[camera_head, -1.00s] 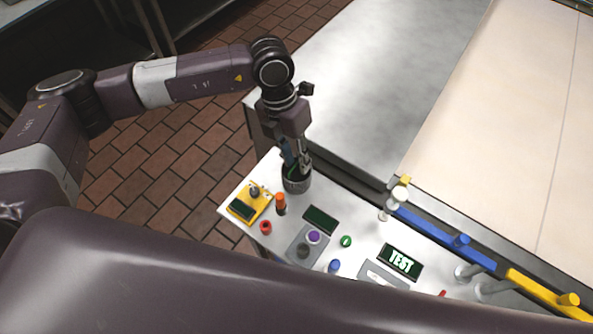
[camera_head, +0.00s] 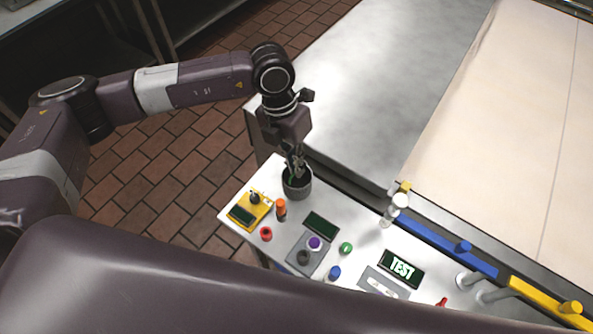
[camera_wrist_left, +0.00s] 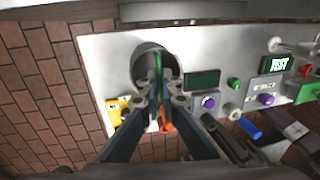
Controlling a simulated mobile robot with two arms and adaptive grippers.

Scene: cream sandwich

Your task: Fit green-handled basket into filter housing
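The filter housing (camera_head: 297,190) is a dark grey ribbed cup, open at the top, at the far left corner of the white panel. In the left wrist view its dark rim (camera_wrist_left: 140,62) shows ahead of the fingers. The basket's thin green handle (camera_wrist_left: 158,66) stands at the cup's mouth, between my left fingertips. My left gripper (camera_wrist_left: 163,93) points down over the cup, its fingertips closed in on the handle. In the head view the left gripper (camera_head: 296,165) is at the cup's opening. The basket's body is hidden, so its depth cannot be told. My right gripper is not in view.
A yellow box with a lever (camera_head: 249,210), an orange knob (camera_head: 281,208) and a red ring (camera_head: 266,234) stand close to the cup. A dark display (camera_head: 321,224), a purple button (camera_head: 314,243) and a TEST screen (camera_head: 402,268) are further right. Bare metal counter (camera_head: 350,85) lies behind.

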